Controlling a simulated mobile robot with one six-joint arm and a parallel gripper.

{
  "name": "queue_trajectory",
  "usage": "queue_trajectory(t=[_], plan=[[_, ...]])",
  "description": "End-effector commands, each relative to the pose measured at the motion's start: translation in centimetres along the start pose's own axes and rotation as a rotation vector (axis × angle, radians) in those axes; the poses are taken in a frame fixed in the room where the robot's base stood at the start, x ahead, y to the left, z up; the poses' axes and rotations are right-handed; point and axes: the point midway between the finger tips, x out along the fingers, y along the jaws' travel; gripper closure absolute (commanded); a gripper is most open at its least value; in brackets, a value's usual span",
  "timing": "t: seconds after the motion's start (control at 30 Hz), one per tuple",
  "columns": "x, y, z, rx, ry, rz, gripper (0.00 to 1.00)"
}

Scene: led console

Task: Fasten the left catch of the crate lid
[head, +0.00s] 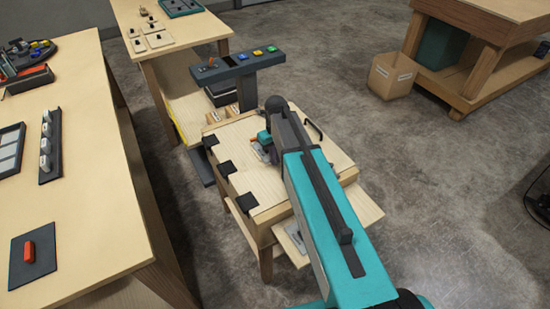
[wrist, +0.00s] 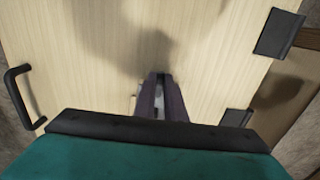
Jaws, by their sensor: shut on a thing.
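The crate (head: 265,240) has a pale wooden lid (head: 262,184), which lies down on it. The lid also fills much of the wrist view (wrist: 90,65). My gripper (wrist: 160,80) points at the lid, with its two dark fingers close together. It is shut on a small pale grey piece that shows only in part between them; I take this to be the left catch (wrist: 158,103). In the head view my arm hides most of the gripper and the spot it holds, so the catch's position cannot be told.
Black hinges (head: 225,168) line the lid's left side, and a black handle (head: 314,130) is on its right. A console with coloured buttons (head: 240,65) stands behind the crate. A workbench (head: 85,205) stands to the left.

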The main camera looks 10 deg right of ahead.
Motion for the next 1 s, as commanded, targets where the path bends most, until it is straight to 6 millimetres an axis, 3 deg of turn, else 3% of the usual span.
queue_trajectory(t=[0.2,0.23,0.33,0.77,1.0], plan=[[0.0,0.0,0.0,-0.002,0.000,0.001,1.00],[0.0,0.0,0.0,-0.002,0.000,0.001,0.85],[0.0,0.0,0.0,-0.002,0.000,0.001,0.71],[-0.3,-0.1,0.0,-0.001,0.000,0.000,0.71],[-1.9,-0.1,-0.1,-0.001,0.002,0.001,0.71]])
